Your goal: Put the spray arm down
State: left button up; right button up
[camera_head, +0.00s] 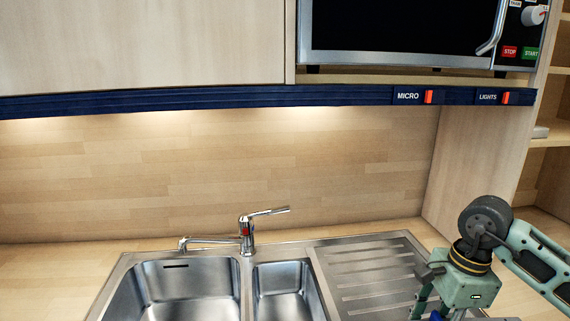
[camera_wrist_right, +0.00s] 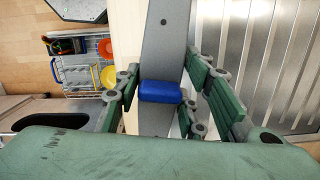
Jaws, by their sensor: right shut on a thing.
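The spray arm (camera_wrist_right: 165,50) is a long, flat grey bar with small holes, with a blue block (camera_wrist_right: 160,92) at its middle, in the right wrist view. My right gripper (camera_wrist_right: 159,100) has its green fingers on both sides of the blue block and is shut on the spray arm. In the head view, my right gripper (camera_head: 436,311) is at the lower right, over the right end of the ridged steel drainer (camera_head: 352,268). Its fingers are cut off by the frame's lower edge; only a bit of blue shows there. My left gripper is not in view.
A sink with two bowls (camera_head: 190,290) and a tap (camera_head: 246,232) lies left of the drainer. A wire rack (camera_wrist_right: 88,77) with coloured dishes stands lower, beyond the counter edge. A microwave (camera_head: 400,30) is above. The drainer's visible part looks clear.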

jog(key=s+a+n, duration=0.2)
jog(key=n, duration=0.1)
jog(key=s+a+f+n, duration=0.1)
jog(key=s+a+n, duration=0.1)
jog(key=n, duration=0.1)
jog(key=s+a+f+n+g, duration=0.1)
jog(key=s+a+n, duration=0.1)
jog(key=n, duration=0.2)
jog(key=shift+a+f+h, duration=0.15)
jog(key=shift+h, duration=0.15)
jog(key=s+a+f+n, duration=0.1)
jog(key=s+a+n, duration=0.2)
jog(key=s+n, duration=0.2)
jog(key=shift+s+a+f+n+h, duration=0.2)
jog(key=shift+n+h, duration=0.2)
jog(key=shift+n, duration=1.1)
